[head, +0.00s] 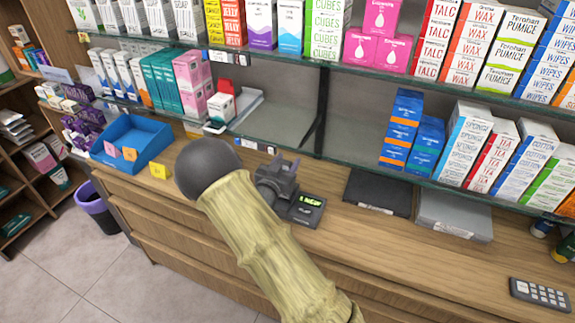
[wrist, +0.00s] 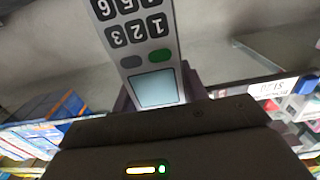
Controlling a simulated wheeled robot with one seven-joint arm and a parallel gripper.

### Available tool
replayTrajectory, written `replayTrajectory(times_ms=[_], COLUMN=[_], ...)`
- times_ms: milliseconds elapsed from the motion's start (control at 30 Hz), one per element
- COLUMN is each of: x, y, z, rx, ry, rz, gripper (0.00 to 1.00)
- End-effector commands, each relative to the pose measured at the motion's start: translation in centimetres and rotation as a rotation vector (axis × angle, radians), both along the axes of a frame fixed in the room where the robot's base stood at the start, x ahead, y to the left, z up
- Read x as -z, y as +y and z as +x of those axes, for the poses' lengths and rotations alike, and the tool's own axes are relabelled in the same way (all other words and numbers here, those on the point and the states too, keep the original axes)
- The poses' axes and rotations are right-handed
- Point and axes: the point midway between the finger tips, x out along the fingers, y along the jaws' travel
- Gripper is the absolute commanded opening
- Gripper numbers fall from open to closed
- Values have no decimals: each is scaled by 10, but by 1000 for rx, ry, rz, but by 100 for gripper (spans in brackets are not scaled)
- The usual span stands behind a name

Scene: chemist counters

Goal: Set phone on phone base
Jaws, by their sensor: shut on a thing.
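The phone (wrist: 155,60), a light grey handset with dark number keys, a green key and a pale screen, fills the upper middle of the wrist view, upside down. My gripper (wrist: 158,98) is shut on it near the screen end. In the head view my gripper (head: 279,176) is over the counter at centre, partly behind my arm, and I cannot make out the phone there. A small dark device with a green display (head: 309,203) is just to the right of the gripper. It may be the phone base, but I cannot tell for sure.
The wooden counter (head: 400,242) is mostly clear at front right. A dark keypad device (head: 540,293) lies at far right. A black flat box (head: 379,193) and a grey box (head: 454,215) lie at the back. A blue tray (head: 131,141) is left. Glass shelves overhang the counter.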

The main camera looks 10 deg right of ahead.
Motion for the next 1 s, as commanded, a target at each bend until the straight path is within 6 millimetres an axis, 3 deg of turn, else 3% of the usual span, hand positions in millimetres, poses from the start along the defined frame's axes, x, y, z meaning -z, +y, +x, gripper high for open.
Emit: replayTrajectory(times_ms=[233, 667, 700, 800, 1000], x=[25, 31, 31, 30, 30], y=[2, -4, -4, -4, -3], z=[0, 0, 0, 0, 0], rx=[-4, 7, 7, 7, 5], ry=[-4, -6, -5, -5, -5], rz=[-4, -3, -3, -3, -3], gripper=[5, 5, 47, 65, 65])
